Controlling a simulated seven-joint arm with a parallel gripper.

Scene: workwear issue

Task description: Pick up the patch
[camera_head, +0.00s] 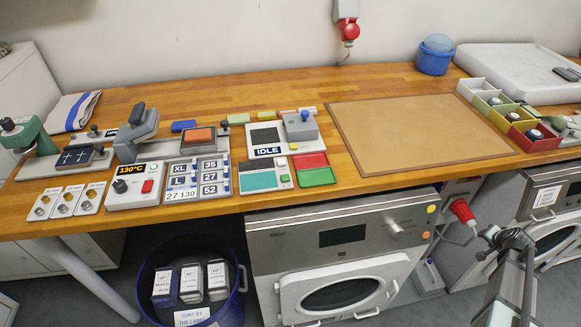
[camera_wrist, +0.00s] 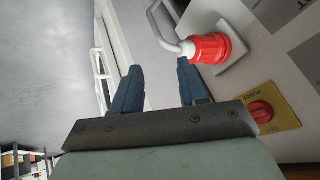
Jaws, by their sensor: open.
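I cannot tell for sure which thing is the patch. An orange rectangle (camera_head: 198,135) lies on a grey block behind the size-number board (camera_head: 197,178). My gripper (camera_wrist: 160,72) is open and empty in the wrist view. It faces away from the bench top, near a red plug (camera_wrist: 208,49). In the head view my arm shows at the lower right, in front of the bench, well apart from these pieces.
A heat press (camera_head: 140,132), a 130°C control box (camera_head: 134,186) and an IDLE unit (camera_head: 265,138) crowd the bench's left half. A tan mat (camera_head: 415,132) lies bare at centre right. Coloured bins (camera_head: 505,116) stand right of it. A red knob (camera_wrist: 261,111) is near my gripper.

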